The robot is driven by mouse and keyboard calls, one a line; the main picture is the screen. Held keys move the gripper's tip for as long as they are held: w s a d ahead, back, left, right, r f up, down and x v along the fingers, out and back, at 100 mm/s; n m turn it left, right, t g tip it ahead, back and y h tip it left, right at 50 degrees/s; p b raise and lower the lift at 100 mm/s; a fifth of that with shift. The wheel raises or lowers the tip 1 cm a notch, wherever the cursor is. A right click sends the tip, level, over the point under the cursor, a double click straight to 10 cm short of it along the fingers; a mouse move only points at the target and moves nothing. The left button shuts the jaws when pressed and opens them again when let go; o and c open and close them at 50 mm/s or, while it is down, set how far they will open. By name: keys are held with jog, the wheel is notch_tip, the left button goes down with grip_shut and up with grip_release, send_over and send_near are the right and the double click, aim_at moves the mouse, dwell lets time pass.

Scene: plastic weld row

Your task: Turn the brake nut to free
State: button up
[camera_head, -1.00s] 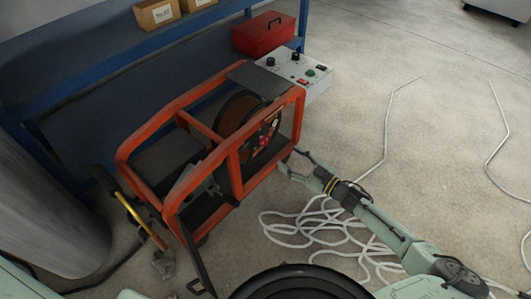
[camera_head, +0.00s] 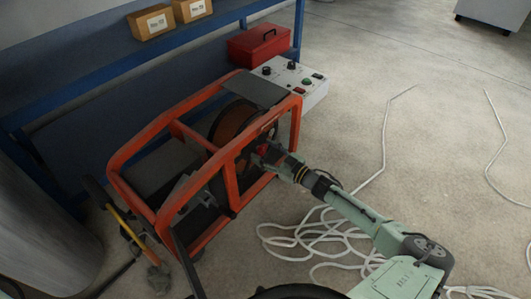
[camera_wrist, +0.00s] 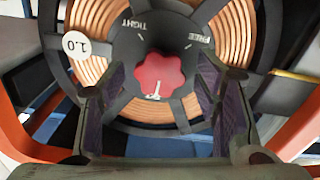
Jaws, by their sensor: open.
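The brake nut (camera_wrist: 158,78) is a red lobed knob at the centre of a dark spool hub (camera_wrist: 165,25). A white mark on the nut points down in the wrist view. The hub reads TIGHT at upper left and FREE at upper right. My gripper (camera_wrist: 160,68) is open, with one dark finger on each side of the nut; I cannot tell whether they touch it. In the head view my gripper (camera_head: 268,160) reaches into the orange frame (camera_head: 233,185) at the spool, and only a bit of red shows there.
Copper-coloured wire (camera_wrist: 238,30) is wound around the hub. A grey control box (camera_head: 305,85) and a red toolbox (camera_head: 258,46) stand behind the frame. White cable (camera_head: 300,235) lies loose on the floor below my arm. A yellow-handled tool (camera_head: 128,232) leans at the left.

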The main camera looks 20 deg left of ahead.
jog(key=shift+c, duration=0.2)
jog(key=c, duration=1.1)
